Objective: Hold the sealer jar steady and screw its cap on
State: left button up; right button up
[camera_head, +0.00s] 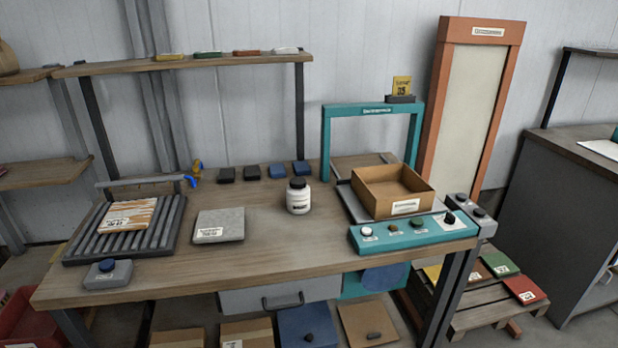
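Neither of my grippers shows in the head view, and nothing is touching the jar.
A grey block (219,226) and a slatted rack (125,228) lie left of the jar. A cardboard box (392,190) and a teal control panel (412,233) are to the right. Several dark blocks (252,173) line the back. The bench (270,250) is clear before the jar.

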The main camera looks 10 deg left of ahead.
aim_at(299, 200)
jog(key=i+j, duration=0.15)
jog(key=i, duration=0.3)
jog(key=i+j, duration=0.15)
jog(key=i, duration=0.35)
